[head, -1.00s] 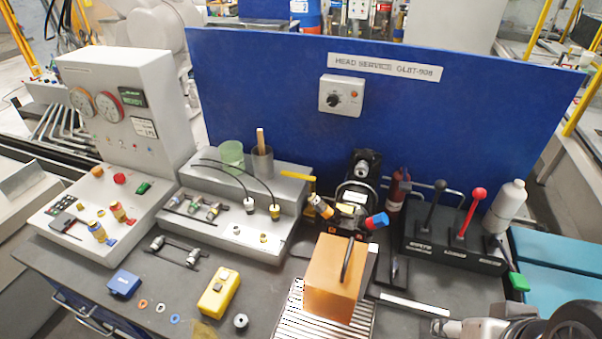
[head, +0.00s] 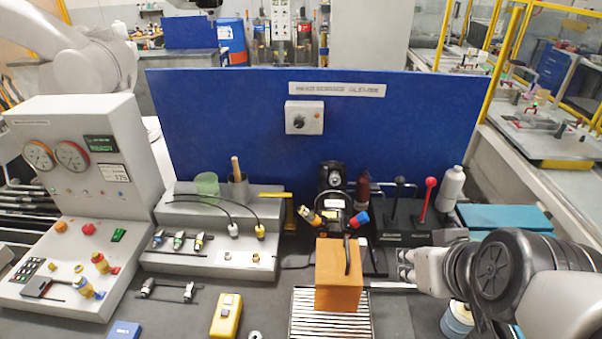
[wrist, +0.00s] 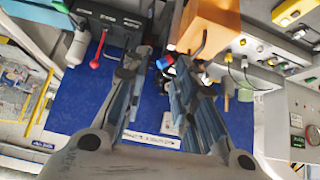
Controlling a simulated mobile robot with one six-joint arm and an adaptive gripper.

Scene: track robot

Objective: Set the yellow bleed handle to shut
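A yellow handle (head: 289,211) stands at the back of the bench, left of a dark valve assembly (head: 334,190) and in front of the blue panel. Its upper bar lies about level and a stem hangs below; I cannot read its setting. The assembly also bears a yellow-and-orange knob (head: 309,217) and a blue-and-red knob (head: 359,219). My gripper (head: 404,265) is right of the orange block, apart from the yellow handle. In the wrist view my gripper (wrist: 158,62) has its fingers spread with nothing held between them. I cannot make out the yellow handle there.
An orange block (head: 338,277) with a dark handle stands on a slatted tray (head: 303,317) in front of the assembly. A black lever box (head: 405,228) with black and red levers and a white bottle (head: 452,188) are at right. A grey fitting block (head: 215,262) is at left.

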